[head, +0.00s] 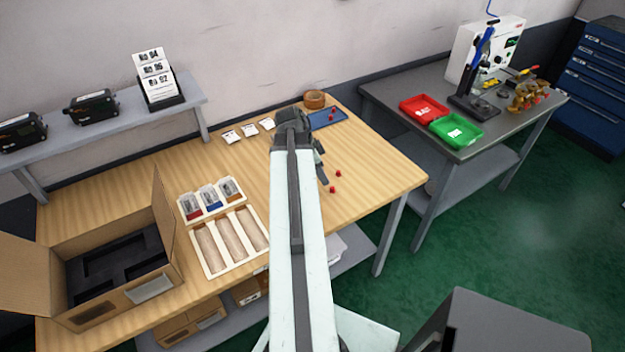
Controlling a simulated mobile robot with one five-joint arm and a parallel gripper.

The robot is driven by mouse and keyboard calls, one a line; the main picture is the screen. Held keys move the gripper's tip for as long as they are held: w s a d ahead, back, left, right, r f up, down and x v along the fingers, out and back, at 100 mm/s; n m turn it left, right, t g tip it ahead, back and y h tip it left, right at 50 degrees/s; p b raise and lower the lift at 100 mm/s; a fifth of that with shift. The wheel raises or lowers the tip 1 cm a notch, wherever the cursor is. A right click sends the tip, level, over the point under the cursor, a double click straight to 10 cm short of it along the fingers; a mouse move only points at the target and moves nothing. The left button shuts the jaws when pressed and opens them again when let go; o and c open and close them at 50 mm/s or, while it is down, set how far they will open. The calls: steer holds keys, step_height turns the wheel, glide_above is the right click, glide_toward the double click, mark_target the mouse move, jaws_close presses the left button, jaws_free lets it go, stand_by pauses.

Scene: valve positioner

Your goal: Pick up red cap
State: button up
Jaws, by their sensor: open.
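Two small red caps lie loose on the wooden table, one red cap (338,173) slightly farther back and another red cap (332,189) nearer the front. Small red pieces (332,114), possibly caps too, sit on the blue tray (322,121) at the back. My gripper (322,181) shows as a dark shape beside my arm, just left of the two loose caps. It is open and appears apart from both caps. My arm hides much of it and the table behind.
An open cardboard box (166,257) and a wooden tray (232,268) with compartments stand to the left. Small parts bins (210,201) sit behind the tray. A tape roll (315,99) is at the back. The table's right end is clear. A grey bench (395,92) stands beyond.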

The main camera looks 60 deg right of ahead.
mark_target(333, 187)
steer(key=shift+m, duration=0.4)
steer(key=b+x, duration=0.7)
steer(key=x, duration=0.1)
steer(key=shift+s+d+b, duration=0.2)
steer(key=shift+d+b, duration=0.1)
steer(key=shift+d, duration=0.1)
steer(key=shift+r, duration=0.15)
jaws_close()
